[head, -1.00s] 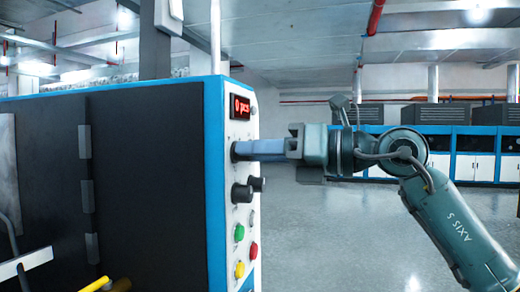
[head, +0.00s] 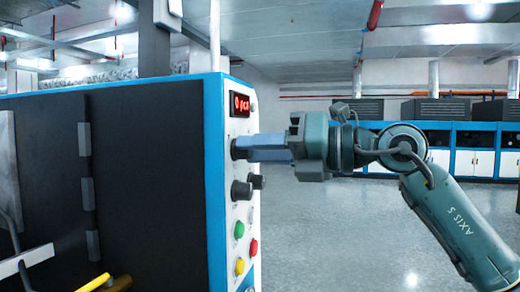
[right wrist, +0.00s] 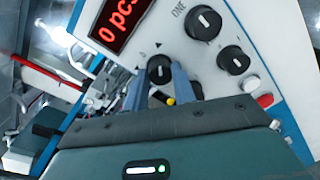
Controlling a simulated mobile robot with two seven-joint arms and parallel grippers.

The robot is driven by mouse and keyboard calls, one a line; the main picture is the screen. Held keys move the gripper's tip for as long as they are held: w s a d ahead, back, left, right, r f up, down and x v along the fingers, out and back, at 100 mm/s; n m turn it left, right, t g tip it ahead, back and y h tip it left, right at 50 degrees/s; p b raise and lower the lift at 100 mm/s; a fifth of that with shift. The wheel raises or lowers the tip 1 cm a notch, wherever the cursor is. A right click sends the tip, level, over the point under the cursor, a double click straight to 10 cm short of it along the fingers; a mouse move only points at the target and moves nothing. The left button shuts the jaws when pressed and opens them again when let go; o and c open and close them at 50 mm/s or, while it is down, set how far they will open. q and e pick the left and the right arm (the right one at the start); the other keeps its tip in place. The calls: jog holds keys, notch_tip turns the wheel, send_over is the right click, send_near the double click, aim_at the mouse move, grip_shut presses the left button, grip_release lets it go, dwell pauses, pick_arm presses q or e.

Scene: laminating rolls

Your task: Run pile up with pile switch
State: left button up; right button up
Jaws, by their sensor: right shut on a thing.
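The pile switch is a black knob (right wrist: 158,70) with a white pointer mark, just below the red display (right wrist: 120,20) on the machine's white control panel. Small arrow marks are printed on the panel beside it. My right gripper (head: 240,149) reaches in from the right, level, with its blue-grey fingers on this knob. In the right wrist view, the fingers (right wrist: 162,75) stand on either side of the knob, shut on it. The display reads 0 pcs. My left gripper is not in view.
Below are two more black knobs (head: 241,191), then a green button (head: 239,231), a red button (head: 252,249) and a yellow button (head: 240,268). The machine's dark side (head: 150,180) fills the left. The floor (head: 340,230) at right is open; blue-and-white cabinets stand far back.

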jog(key=o, duration=1)
jog(key=shift+d, duration=0.1)
pick_arm(q)
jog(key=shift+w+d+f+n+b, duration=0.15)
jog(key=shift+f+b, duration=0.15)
jog(key=shift+b, duration=0.4)
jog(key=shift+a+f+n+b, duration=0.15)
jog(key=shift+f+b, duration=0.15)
jog(key=shift+b, duration=0.4)
pick_arm(e)
jog(key=v, duration=1.3)
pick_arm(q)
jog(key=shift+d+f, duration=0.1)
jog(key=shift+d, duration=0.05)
